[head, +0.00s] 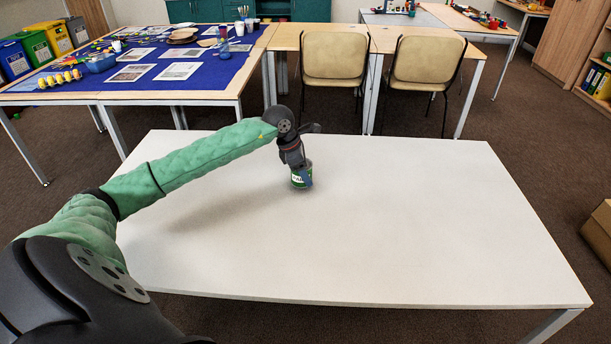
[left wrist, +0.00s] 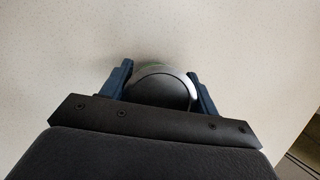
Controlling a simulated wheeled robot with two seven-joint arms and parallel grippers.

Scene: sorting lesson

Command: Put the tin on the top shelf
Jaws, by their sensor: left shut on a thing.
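The tin (head: 301,180) is a small can with a green and white label, near the middle of the white table (head: 400,230) in the head view. My left gripper (head: 304,172) comes down on it from above and is shut on it. The tin looks upright. I cannot tell whether it touches the table or is just above it. My right gripper is not in view. No top shelf that I can be sure of is in view.
The white table is otherwise bare. Behind it stand two beige chairs (head: 334,58) and a table with a blue cloth (head: 215,72) and several items. A cardboard box (head: 599,232) is at the right edge. A wooden shelf unit (head: 597,75) stands at the far right.

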